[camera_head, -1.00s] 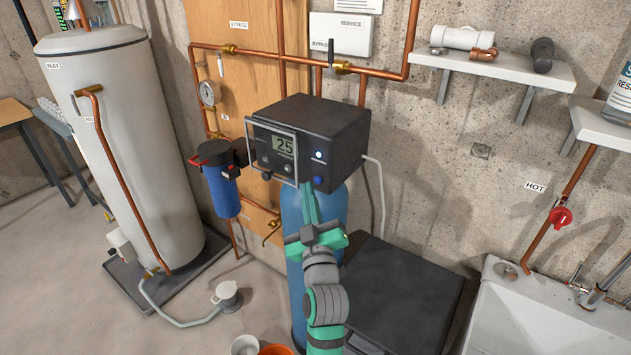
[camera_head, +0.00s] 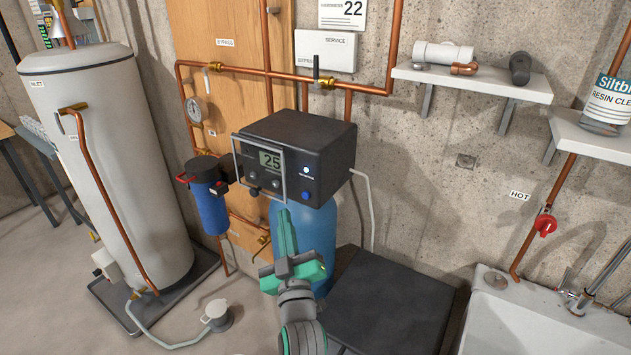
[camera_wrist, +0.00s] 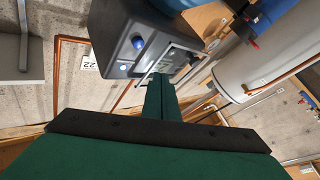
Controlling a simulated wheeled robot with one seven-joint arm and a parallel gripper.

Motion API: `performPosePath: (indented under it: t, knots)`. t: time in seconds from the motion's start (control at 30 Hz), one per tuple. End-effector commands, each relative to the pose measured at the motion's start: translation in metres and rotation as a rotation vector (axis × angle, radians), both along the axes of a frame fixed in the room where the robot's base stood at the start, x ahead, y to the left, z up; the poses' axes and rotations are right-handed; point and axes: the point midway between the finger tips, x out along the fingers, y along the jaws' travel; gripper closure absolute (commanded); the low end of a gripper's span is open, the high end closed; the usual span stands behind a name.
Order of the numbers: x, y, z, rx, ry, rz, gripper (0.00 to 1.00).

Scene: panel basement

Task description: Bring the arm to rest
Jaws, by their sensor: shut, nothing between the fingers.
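My gripper (camera_head: 285,222) is green with a dark grey palm. Its fingers are together and hold nothing. In the head view it points up, just below and in front of the black control box (camera_head: 298,150) on the blue tank (camera_head: 312,232). In the wrist view the closed fingers (camera_wrist: 158,90) reach toward the box (camera_wrist: 132,35), whose face and blue button show. I cannot tell whether the fingertips touch the box's metal frame; a gap shows in the head view.
A blue filter housing (camera_head: 208,195) and copper pipes (camera_head: 290,75) are left of and behind the box. A white water heater (camera_head: 110,150) stands at the left. A black lidded block (camera_head: 390,300) and a white sink (camera_head: 520,315) are at the right. Shelves (camera_head: 480,82) are on the wall.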

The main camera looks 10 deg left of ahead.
Motion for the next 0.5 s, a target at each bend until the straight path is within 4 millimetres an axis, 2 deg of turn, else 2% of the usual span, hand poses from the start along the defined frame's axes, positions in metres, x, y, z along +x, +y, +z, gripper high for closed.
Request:
performPosePath:
  t: [0.17, 0.27, 0.5]
  knots:
    - [-0.015, -0.017, -0.04, 0.031, 0.054, -0.025, 1.0]
    - [-0.032, -0.034, -0.075, 0.062, 0.1, -0.05, 1.0]
    - [-0.085, -0.073, -0.15, 0.134, 0.207, -0.115, 1.0]
